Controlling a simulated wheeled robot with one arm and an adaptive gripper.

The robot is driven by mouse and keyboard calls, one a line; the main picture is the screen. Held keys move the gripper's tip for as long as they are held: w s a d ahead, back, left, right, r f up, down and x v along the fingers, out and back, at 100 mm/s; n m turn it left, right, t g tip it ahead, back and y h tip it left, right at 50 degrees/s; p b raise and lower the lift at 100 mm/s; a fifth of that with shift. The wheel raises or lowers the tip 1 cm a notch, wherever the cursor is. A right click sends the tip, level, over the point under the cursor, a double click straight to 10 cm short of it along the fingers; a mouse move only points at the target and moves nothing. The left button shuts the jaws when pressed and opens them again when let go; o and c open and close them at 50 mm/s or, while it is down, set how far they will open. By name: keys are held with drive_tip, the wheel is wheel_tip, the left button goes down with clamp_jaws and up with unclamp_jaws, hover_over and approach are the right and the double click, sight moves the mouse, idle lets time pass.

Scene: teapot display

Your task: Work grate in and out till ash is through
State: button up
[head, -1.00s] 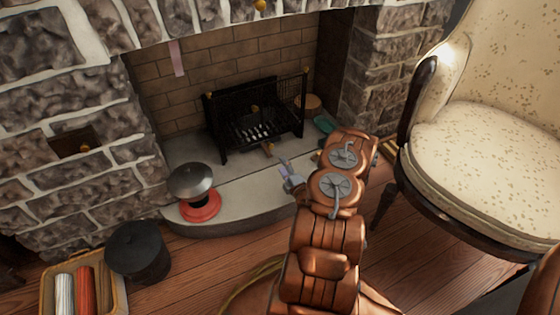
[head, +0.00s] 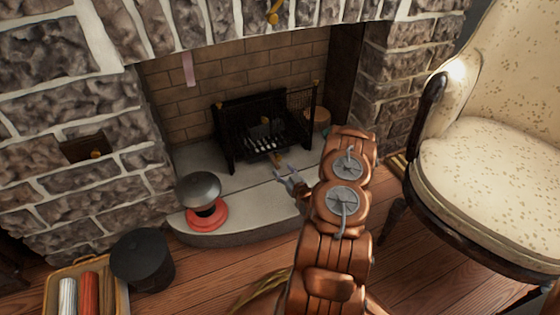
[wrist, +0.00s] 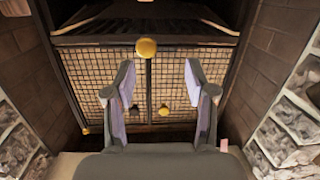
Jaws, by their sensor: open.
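The black fireplace grate (head: 262,140) stands on the hearth with pale bars across its front. A small brass knob (head: 277,158) sticks out low at its front. In the wrist view a brass knob (wrist: 146,47) shows just above and between the fingertips, and a smaller one (wrist: 163,111) shows lower between the fingers, before a mesh panel (wrist: 180,85). I cannot make out any ash.
A grey-domed object with a red base (head: 207,217) stands on the hearth slab (head: 245,205) to the left. A black bucket (head: 143,262) and a tray of rolls (head: 58,270) are on the floor. A cream armchair (head: 480,160) stands close on the right.

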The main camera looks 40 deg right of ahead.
sight(280, 159)
drive_tip(key=m, duration=0.9)
drive_tip(key=shift+d+f, duration=0.25)
drive_tip(key=m, duration=0.6)
drive_tip(key=shift+s+d+f+t+h+b, duration=0.2)
drive_tip(key=shift+s+t+h+b, duration=0.1)
drive_tip(key=shift+s+t+h, duration=0.1)
drive_tip(key=m, duration=0.4)
drive_tip(key=shift+s+d+r, duration=0.1)
drive_tip(key=shift+s, duration=0.1)
drive_tip(key=b+x, duration=0.2)
drive_tip(key=x, duration=0.4)
drive_tip(key=shift+w+b, duration=0.2)
drive_tip(key=shift+b, duration=0.15)
drive_tip(key=shift+w+d+r, duration=0.1)
drive_tip(key=shift+w+d, duration=0.2)
drive_tip(key=shift+w, duration=0.35)
clamp_jaws()
